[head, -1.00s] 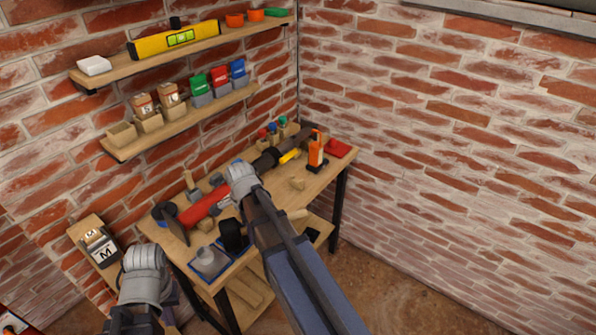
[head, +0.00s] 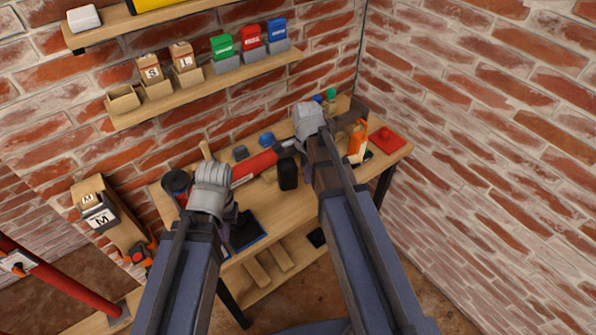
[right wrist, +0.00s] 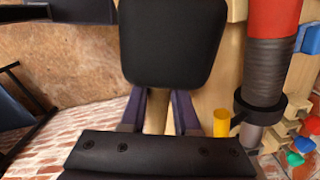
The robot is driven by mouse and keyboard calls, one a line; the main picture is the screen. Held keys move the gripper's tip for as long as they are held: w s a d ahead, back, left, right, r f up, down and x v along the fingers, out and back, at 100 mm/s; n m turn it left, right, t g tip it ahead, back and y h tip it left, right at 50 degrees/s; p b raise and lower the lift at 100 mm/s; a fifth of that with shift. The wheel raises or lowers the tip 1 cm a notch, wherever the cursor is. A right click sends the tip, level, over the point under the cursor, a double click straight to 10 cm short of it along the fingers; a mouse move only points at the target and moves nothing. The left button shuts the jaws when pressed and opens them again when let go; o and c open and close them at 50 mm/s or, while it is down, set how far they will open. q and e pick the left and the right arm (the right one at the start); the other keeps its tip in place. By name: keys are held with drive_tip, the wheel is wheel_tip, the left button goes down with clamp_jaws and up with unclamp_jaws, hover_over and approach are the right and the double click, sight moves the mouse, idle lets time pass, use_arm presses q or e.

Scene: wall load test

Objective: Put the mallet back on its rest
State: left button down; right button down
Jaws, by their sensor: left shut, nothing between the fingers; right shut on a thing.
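The mallet has a black block head and a pale wooden handle. Its head (head: 288,172) hangs left of my right gripper (head: 306,165) in the head view. In the right wrist view the mallet's head (right wrist: 172,42) fills the top middle, and my right gripper (right wrist: 165,112) has its purple fingers shut on the handle just below it. The handle's far end is hidden. My left gripper (head: 232,222) is shut and empty near the front left of the bench, beside a blue-edged tray. I cannot pick out the mallet's rest for certain.
A long red-bodied tool (head: 256,165) lies along the bench (head: 290,205) behind the mallet. A shelf (head: 205,88) with several bins is above. The bench front is partly clear.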

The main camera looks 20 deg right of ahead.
sight(293, 201)
drive_tip(key=a+n, duration=0.1)
drive_tip(key=a+f+n, duration=0.1)
drive_tip(key=a, duration=0.1)
drive_tip(key=shift+w+f+n+b, duration=0.1)
drive_tip(key=shift+w+n+b, duration=0.1)
drive_tip(key=shift+n+b, duration=0.2)
drive_tip(key=shift+w+a+f+n, duration=0.1)
drive_tip(key=shift+a+n, duration=0.35)
drive_tip(key=shift+n, duration=0.15)
use_arm(q)
drive_tip(key=shift+f, duration=0.75)
drive_tip(key=shift+a+f, duration=0.1)
use_arm(e)
drive_tip(key=shift+f, duration=0.15)
